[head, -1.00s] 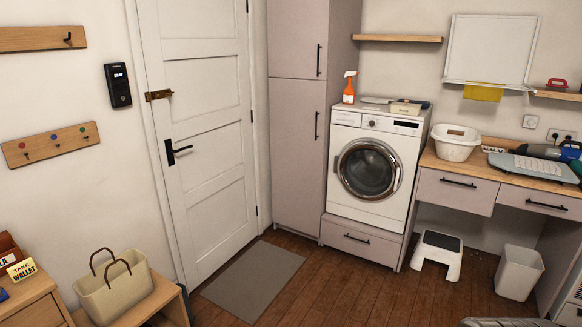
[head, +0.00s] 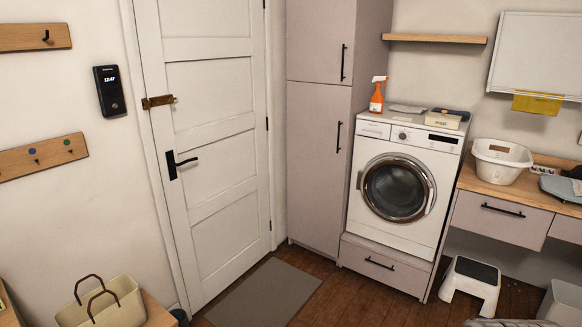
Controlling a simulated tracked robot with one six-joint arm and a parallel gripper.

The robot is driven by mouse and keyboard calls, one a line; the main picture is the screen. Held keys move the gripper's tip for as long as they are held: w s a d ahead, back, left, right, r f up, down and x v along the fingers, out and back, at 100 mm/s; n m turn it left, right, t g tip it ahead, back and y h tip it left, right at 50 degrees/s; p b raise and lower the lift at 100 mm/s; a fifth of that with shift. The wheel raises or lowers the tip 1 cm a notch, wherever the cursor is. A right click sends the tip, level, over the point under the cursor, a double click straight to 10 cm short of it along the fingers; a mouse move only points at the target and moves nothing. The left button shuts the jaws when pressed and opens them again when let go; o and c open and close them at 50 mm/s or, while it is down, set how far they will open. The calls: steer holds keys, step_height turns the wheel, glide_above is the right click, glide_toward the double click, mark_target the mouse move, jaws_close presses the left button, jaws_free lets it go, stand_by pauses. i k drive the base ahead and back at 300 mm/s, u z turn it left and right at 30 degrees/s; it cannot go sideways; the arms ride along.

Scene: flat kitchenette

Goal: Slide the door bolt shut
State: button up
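The door bolt (head: 158,102) is a small brass fitting at the left edge of the white door (head: 212,140), above the black door handle (head: 176,164). It lies level across the door edge and the frame side. It is too small to tell whether it is slid shut. The door stands closed in its frame. My gripper is not in view.
A grey mat (head: 264,296) lies on the floor before the door. A bench with a cream bag (head: 104,302) stands at the lower left. The washing machine (head: 400,190) and a tall cabinet (head: 318,130) stand right of the door. A step stool (head: 471,283) is at the lower right.

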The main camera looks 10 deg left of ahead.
mark_target(170, 101)
steer(key=u, duration=0.15)
steer(key=i, duration=0.85)
steer(key=u, duration=0.55)
steer(key=i, duration=0.7)
steer(key=u, duration=0.85)
steer(key=i, duration=0.5)
steer(key=u, duration=0.75)
steer(key=i, duration=0.7)
steer(key=u, duration=0.35)
